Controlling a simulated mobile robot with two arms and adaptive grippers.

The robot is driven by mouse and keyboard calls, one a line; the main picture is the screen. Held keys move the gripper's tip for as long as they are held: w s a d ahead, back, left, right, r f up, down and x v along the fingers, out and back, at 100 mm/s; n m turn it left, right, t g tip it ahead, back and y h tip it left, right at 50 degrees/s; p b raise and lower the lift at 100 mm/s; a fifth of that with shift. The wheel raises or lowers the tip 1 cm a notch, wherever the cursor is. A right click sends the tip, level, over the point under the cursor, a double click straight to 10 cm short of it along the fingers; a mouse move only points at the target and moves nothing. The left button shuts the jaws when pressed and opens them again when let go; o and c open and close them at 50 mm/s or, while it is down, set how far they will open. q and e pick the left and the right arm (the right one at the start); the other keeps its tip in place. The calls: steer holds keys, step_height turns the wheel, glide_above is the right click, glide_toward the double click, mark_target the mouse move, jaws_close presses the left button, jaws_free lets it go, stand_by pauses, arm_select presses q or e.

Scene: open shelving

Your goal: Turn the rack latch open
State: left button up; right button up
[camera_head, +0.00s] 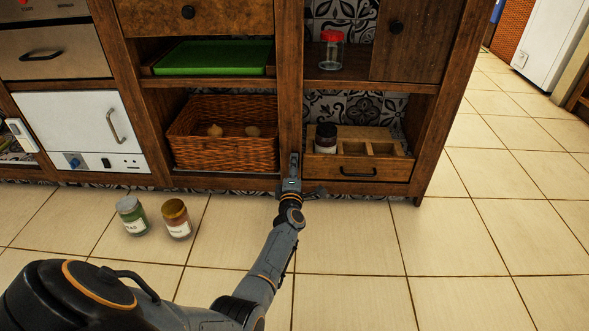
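My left gripper (293,170) is at the lower end of the wooden post between the basket bay and the rack bay. It is seen from behind and small, so I cannot tell whether its fingers are open, shut or touching anything. No latch can be made out clearly; the gripper and wrist cover that part of the post. The wooden rack (395,158) sits in the lower right bay, just right of the gripper. It has open compartments on top and a drawer front with a dark handle (358,172). My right gripper is not in view.
A dark-lidded jar (326,138) stands in the rack's left part. A wicker basket (222,155) fills the bay to the left. A red-lidded jar (331,50) stands on the shelf above. Two jars (132,215) (176,219) stand on the floor at left. The tiled floor at right is clear.

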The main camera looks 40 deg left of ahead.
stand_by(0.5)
arm_select(q)
steer(key=o, duration=1.2)
steer(key=shift+c, duration=0.2)
